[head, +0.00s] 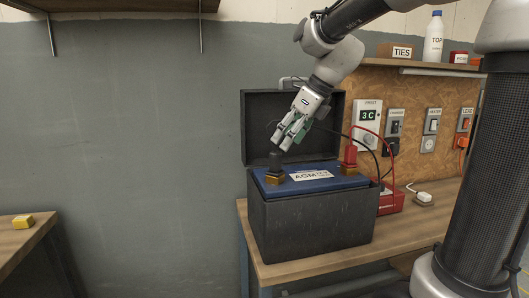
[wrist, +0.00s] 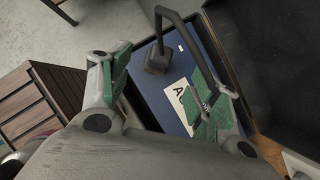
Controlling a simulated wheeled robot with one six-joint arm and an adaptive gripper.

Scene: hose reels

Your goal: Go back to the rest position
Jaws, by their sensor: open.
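My gripper (head: 287,137) is open above the left side of the blue battery (head: 318,176). Its green-padded fingers also show spread apart in the wrist view (wrist: 168,88). A black clamp (head: 275,162) sits on the battery's left terminal, just below my fingertips. In the wrist view the black clamp (wrist: 157,62) and its cable lie beyond the gap between the fingers, and nothing is visibly held. A red clamp (head: 350,155) sits on the right terminal. Part of the black cable is hidden behind my gripper in the head view.
The battery is in a black box (head: 310,225) with its lid (head: 258,125) raised behind my gripper. The box stands on a wooden bench (head: 420,222). A red charger (head: 391,200) is beside it. A shelf (head: 400,65) hangs above right. Open space lies left of the box.

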